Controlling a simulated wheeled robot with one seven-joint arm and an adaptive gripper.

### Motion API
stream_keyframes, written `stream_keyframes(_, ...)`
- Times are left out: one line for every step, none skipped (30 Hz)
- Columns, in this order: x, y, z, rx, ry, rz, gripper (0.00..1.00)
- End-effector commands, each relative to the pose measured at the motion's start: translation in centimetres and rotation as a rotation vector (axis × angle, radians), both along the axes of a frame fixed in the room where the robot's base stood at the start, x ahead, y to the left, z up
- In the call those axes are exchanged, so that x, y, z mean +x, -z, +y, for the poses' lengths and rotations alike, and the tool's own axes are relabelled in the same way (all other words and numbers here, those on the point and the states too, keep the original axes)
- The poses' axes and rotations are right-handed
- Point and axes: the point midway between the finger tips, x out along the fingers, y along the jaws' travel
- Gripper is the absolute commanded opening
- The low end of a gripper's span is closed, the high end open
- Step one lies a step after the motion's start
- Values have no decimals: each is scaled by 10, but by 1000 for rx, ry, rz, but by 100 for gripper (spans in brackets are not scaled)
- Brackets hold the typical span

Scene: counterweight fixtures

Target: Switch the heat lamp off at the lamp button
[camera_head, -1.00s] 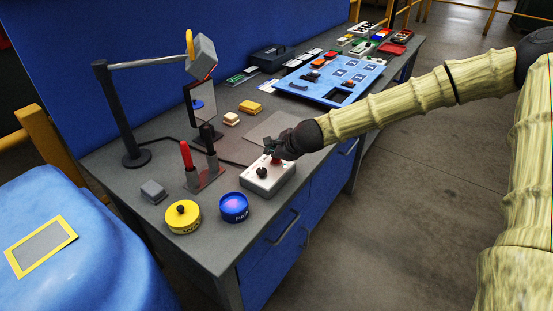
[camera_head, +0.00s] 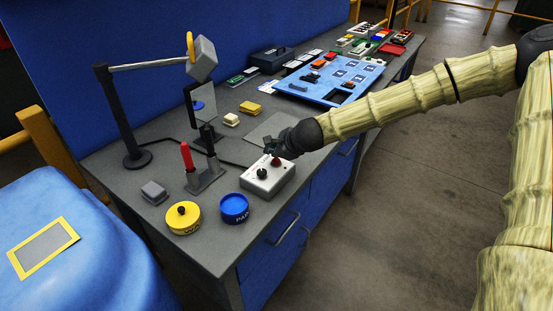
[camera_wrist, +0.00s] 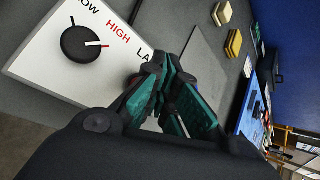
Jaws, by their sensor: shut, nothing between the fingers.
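The white control box (camera_head: 262,187) sits near the bench's front edge. It has a black knob (camera_head: 262,173) and a dark red button (camera_head: 276,161). The wrist view shows the box (camera_wrist: 45,65) with its knob (camera_wrist: 85,45) and the words LOW and HIGH; a third word is cut off by my fingers, and the button is mostly hidden behind them. My gripper (camera_head: 270,147) is shut and empty, just above and behind the button, seemingly apart from it; its teal-padded fingers (camera_wrist: 165,78) show close up. The heat lamp's grey head (camera_head: 202,59) hangs from a post and shows no glow.
A grey mat (camera_head: 254,133) lies behind, a blue board (camera_head: 315,90) farther back.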

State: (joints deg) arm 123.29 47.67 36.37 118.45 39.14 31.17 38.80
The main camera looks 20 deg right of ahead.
Motion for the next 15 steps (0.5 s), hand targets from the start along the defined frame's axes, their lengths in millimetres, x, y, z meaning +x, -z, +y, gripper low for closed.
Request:
stream_keyframes(0,0,0,0,0,0,0)
stream_keyframes(0,0,0,0,0,0,0)
stream_keyframes(0,0,0,0,0,0,0)
stream_keyframes(0,0,0,0,0,0,0)
stream_keyframes(0,0,0,0,0,0,0)
stream_keyframes(0,-1,0,0,0,0,0)
stream_keyframes(0,-3,0,0,0,0,0)
stream_keyframes(0,-4,0,0,0,0,0)
stream_keyframes(0,-7,0,0,0,0,0)
stream_keyframes(0,-9,0,0,0,0,0)
stream_keyframes(0,-11,0,0,0,-1,0)
stream_keyframes(0,-14,0,0,0,-1,0)
stream_keyframes(0,-17,0,0,0,-1,0)
stream_keyframes(0,-19,0,0,0,-1,0)
stream_keyframes(0,-23,0,0,0,-1,0)
